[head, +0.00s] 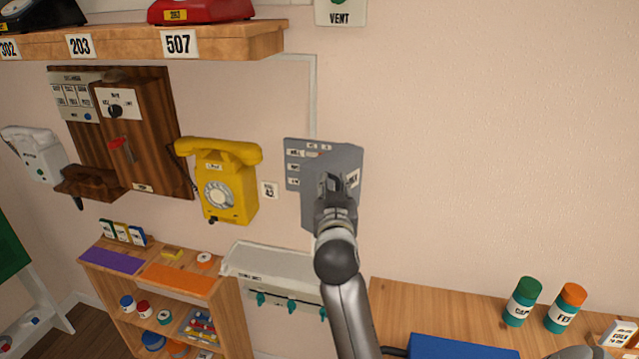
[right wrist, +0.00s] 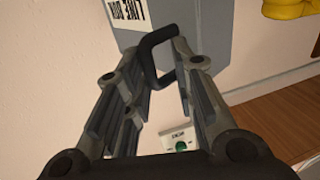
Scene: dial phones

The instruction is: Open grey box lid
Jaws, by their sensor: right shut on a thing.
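The grey box (head: 292,146) hangs on the wall right of the yellow phone. Small white labels show at its left part. Its lid (head: 354,156) appears to stand at an angle to the wall; how far is hard to tell. In the right wrist view a grey face (right wrist: 185,32) bears an upside-down "LINE BOX" label, with a black loop handle (right wrist: 154,60) on it. My right gripper (head: 331,184) is in front of the box and hides part of it. In the right wrist view its fingers (right wrist: 165,85) are closed on the handle. My left gripper is out of view.
The yellow dial phone (head: 227,190) hangs just left of the box. A shelf (head: 225,43) is above left. Below are a grey ledge with green hooks (head: 270,264) and a wooden counter (head: 440,302) with two jars. The wall at right is clear.

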